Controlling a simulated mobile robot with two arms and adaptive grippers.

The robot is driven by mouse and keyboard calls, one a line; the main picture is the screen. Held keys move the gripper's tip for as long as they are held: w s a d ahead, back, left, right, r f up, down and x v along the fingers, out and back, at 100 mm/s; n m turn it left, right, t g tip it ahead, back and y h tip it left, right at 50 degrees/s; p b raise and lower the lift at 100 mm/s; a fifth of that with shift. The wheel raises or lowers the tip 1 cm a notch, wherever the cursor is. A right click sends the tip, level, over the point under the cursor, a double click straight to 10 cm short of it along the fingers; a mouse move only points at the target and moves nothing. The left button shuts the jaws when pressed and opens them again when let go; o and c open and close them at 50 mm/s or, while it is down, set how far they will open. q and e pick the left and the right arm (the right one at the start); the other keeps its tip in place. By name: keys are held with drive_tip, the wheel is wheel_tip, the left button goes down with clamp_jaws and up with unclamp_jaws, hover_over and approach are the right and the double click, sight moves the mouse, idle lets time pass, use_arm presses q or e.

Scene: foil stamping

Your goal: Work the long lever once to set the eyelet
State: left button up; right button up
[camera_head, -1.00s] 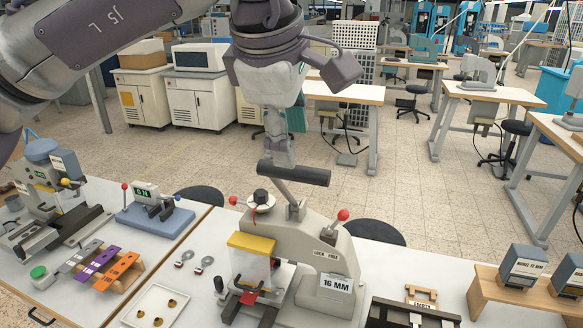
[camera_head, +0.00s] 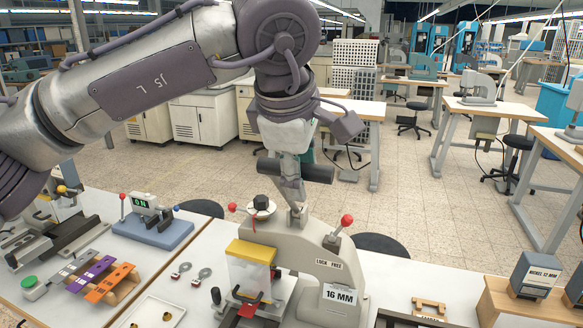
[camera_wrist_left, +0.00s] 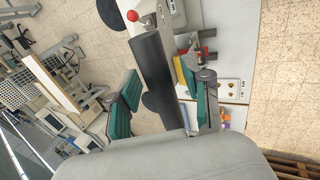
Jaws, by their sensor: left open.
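The long lever (camera_head: 320,172) has a thick dark cylindrical grip and rises from the top of the beige press (camera_head: 312,262), which is marked "16 MM" and "LOCK FREE". My left gripper (camera_head: 290,172) is at the grip, pointing down. In the left wrist view the grip (camera_wrist_left: 153,70) runs between the two green-padded fingers (camera_wrist_left: 160,100), which are spread with gaps beside it. The press has a yellow-topped clear guard (camera_head: 250,265) at its front. The eyelet under the press head cannot be made out. My right gripper is not in view.
A red-knobbed small lever (camera_head: 346,221) stands on the press's right side. A white tray (camera_head: 140,312) with brass pieces is at front left. A blue-based device (camera_head: 152,228) and orange and purple strips (camera_head: 110,283) lie further left. A wooden stand (camera_head: 500,300) is at right.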

use_arm(q)
drive_tip(key=c, duration=0.9)
drive_tip(key=shift+s+f+b, duration=0.15)
drive_tip(key=shift+f+b, duration=0.2)
drive_tip(key=shift+b, duration=0.1)
use_arm(e)
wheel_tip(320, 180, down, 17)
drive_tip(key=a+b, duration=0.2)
drive_tip(key=b, duration=1.4)
use_arm(q)
drive_tip(key=s+a+f+b, duration=0.1)
drive_tip(key=s+f+b, duration=0.1)
drive_tip(key=f, duration=0.9)
drive_tip(key=s+a+f+b, duration=0.1)
drive_tip(key=s+f+b, duration=0.2)
drive_tip(key=f, duration=0.8)
drive_tip(key=shift+s+a+b, duration=0.2)
drive_tip(key=shift+s+b, duration=0.1)
drive_tip(key=shift+s, duration=0.75)
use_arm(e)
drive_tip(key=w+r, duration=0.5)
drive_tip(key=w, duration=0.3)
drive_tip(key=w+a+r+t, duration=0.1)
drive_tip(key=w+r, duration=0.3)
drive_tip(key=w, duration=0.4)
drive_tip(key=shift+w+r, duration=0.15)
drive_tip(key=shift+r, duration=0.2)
